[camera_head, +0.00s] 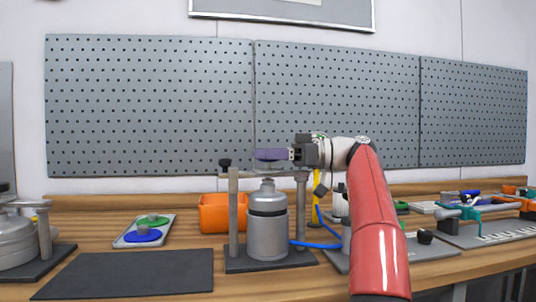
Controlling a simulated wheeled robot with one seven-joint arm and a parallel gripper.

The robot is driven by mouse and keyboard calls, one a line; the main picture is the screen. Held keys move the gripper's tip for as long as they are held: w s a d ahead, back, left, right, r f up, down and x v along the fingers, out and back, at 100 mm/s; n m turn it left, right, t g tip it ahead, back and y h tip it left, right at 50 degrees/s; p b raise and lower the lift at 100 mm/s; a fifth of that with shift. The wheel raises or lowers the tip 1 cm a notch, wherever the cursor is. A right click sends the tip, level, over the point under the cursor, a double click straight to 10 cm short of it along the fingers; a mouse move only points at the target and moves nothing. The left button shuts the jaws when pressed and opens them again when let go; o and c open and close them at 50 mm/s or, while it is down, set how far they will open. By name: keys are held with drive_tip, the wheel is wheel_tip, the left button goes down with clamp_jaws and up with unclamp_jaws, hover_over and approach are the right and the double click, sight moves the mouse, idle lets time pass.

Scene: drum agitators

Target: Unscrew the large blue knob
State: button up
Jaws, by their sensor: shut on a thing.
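A flat purple-blue knob (271,155) is at the tips of my gripper (289,154), above the silver drum (267,233). My gripper reaches in from the right, level, and is shut on the knob's right side. The drum stands upright on a dark base between two grey posts, with a crossbar (284,174) over its top. I cannot tell whether the knob still touches the crossbar or the shaft below it. The jaws' exact contact is too small to see.
A tray (121,242) at left holds a blue disc (143,235) and a green disc (152,221). An orange bin (214,217) stands behind the drum's left post. A black mat (130,274) lies bare at front left. A blue hose (318,245) runs right from the drum.

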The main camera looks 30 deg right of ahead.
drive_tip(key=o, duration=0.9)
drive_tip(key=shift+f, duration=0.1)
drive_tip(key=shift+o, duration=0.4)
drive_tip(key=shift+m+t, duration=0.3)
drive_tip(key=shift+t, duration=0.1)
